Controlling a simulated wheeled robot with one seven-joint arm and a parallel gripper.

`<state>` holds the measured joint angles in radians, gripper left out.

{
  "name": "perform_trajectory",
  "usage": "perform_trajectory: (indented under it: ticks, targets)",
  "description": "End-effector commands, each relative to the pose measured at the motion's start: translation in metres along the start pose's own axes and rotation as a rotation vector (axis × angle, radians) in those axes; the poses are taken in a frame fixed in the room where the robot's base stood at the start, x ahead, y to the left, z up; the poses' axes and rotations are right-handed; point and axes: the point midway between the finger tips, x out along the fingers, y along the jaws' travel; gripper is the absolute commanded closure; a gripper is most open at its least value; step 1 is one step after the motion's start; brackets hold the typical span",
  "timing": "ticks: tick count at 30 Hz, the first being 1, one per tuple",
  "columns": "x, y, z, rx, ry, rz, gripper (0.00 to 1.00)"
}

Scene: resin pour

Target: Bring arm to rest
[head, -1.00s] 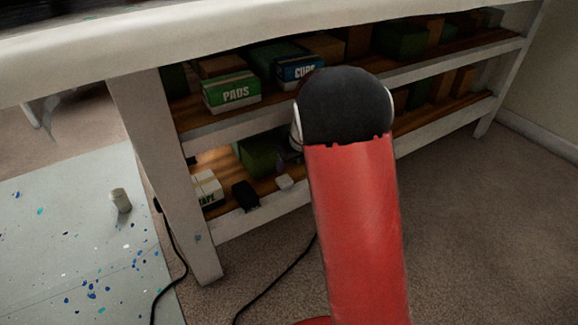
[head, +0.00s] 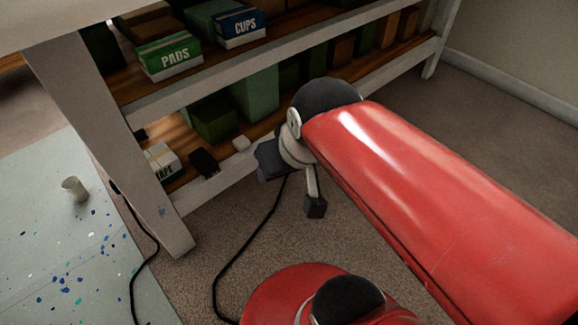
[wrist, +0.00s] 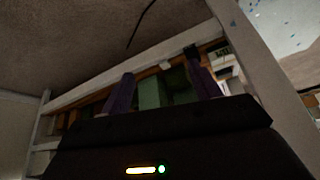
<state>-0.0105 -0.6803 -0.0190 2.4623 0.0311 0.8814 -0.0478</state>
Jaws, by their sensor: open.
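My gripper (wrist: 160,84) is open in the wrist view. Its two purple fingers stand well apart with nothing between them. In the head view, my red arm reaches in from the lower right and ends in a dark joint, with the grey wrist parts of my gripper (head: 290,170) below it, in front of the lower shelf. The fingertips are hard to make out in the head view. The white bench (head: 75,100) with shelves stands just beyond and above my gripper; I see a gap of carpet but cannot judge the distance exactly.
The shelves hold a green PADS box (head: 170,58), a blue CUPS box (head: 241,27) and a TAPE box (head: 162,161). A small cup (head: 75,188) stands on the paint-spotted sheet (head: 40,240) at left. Black cables (head: 238,255) cross the carpet. Open carpet (head: 490,130) lies right.

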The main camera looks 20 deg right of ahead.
Motion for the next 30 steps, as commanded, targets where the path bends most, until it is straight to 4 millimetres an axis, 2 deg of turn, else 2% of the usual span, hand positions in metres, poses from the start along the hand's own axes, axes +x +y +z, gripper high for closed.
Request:
perform_trajectory:
  ticks: [1, 5, 13, 16, 20, 24, 27, 30]
  targets:
    - [-0.003, 0.001, 0.009, 0.007, 0.007, 0.014, 0.38]
    - [-0.006, 0.002, 0.018, 0.018, 0.012, 0.034, 0.38]
    - [-0.006, 0.002, 0.018, 0.019, 0.012, 0.034, 0.38]
    - [-0.013, 0.002, 0.014, 0.019, 0.012, 0.034, 0.38]
    - [-0.036, 0.002, 0.002, 0.019, 0.013, 0.033, 0.38]
    - [-0.071, 0.001, -0.016, 0.019, 0.013, 0.033, 0.38]
    - [-0.089, 0.0, -0.026, 0.019, 0.013, 0.033, 0.38]
    - [-0.094, 0.0, -0.028, 0.018, 0.013, 0.033, 0.38]
